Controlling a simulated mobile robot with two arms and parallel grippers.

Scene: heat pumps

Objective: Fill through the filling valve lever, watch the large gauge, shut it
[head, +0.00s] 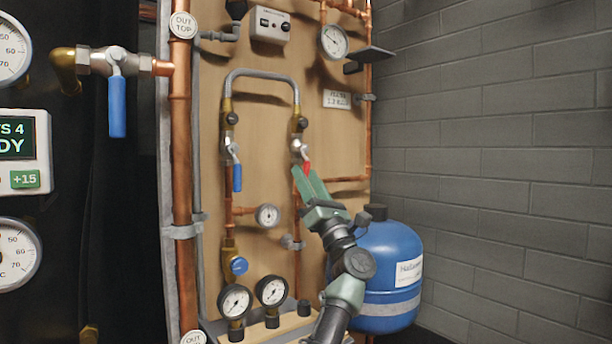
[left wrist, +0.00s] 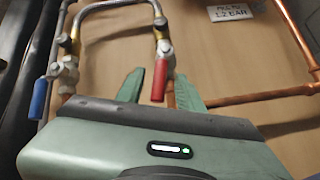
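A red lever (head: 306,167) hangs down from the right valve (head: 299,148) under the grey hose loop. A blue lever (head: 237,177) hangs down from the left valve (head: 232,152). Which one is the filling lever is not labelled. My left gripper (head: 306,174) is at the red lever. In the left wrist view, the open fingers (left wrist: 159,74) stand either side of the red lever (left wrist: 160,80), with a gap showing on its left. A round gauge (head: 333,41) is at the upper right of the board; its reading is too small to tell. My right gripper is out of view.
A sign (head: 337,99) shows 1.2 BAR. Small gauges (head: 235,301) sit low on the board. A blue tank (head: 387,265) stands right of my arm. A dark shelf (head: 372,56) juts out at upper right. Another blue lever (head: 117,106) hangs at left.

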